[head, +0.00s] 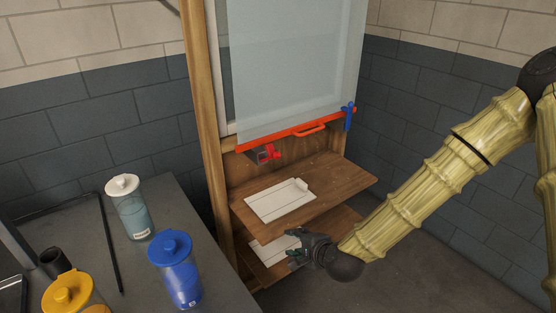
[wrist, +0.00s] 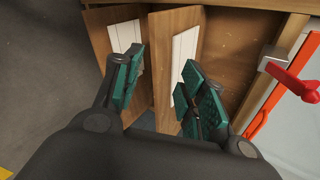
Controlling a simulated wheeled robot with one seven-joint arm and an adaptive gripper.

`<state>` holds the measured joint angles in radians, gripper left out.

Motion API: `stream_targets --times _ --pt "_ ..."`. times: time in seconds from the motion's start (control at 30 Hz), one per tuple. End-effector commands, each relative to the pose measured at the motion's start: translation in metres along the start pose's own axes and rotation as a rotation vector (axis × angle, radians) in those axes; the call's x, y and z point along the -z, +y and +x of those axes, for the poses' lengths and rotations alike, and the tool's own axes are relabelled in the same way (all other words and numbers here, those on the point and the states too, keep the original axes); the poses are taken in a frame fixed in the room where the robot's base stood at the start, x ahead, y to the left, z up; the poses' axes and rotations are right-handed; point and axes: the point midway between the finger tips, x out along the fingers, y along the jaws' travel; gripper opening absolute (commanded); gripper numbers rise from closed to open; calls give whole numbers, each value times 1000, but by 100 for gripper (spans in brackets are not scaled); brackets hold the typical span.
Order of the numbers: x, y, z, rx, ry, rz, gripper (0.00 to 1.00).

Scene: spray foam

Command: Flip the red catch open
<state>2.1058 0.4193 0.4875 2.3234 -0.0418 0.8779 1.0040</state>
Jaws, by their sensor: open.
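The red catch (head: 268,152) sits on a grey metal plate on the wooden panel, just below the orange bottom rail of the window sash. In the wrist view the red catch (wrist: 293,82) shows at the right edge, beside its metal plate and outside my jaws. My gripper (head: 296,248) is low, in front of the lower shelf, below the catch and well apart from it.
The wooden upper shelf (head: 345,177) with a white board (head: 280,201) juts out between my gripper and the catch. A sash with an orange handle (head: 311,129) and a blue clip (head: 348,116) is above. Bottles, including a blue one (head: 176,270), stand on the grey table at left.

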Motion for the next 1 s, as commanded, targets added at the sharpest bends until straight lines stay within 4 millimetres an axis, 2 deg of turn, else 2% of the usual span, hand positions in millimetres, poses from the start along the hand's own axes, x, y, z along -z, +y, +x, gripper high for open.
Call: stream_targets --times 0.03,0.1,0.2,0.3,0.4,0.57,1.0 --pt "-4 -49 -8 80 -8 88 41" --pt "-10 -100 -18 168 -28 198 41" --pt "-16 -157 -33 265 -59 319 41" --pt "-19 -192 -46 325 -86 398 41" --pt "-21 -211 -52 356 -101 438 41" --pt "-21 -220 -46 365 -105 452 41" --pt "-23 -244 16 362 -105 448 41"
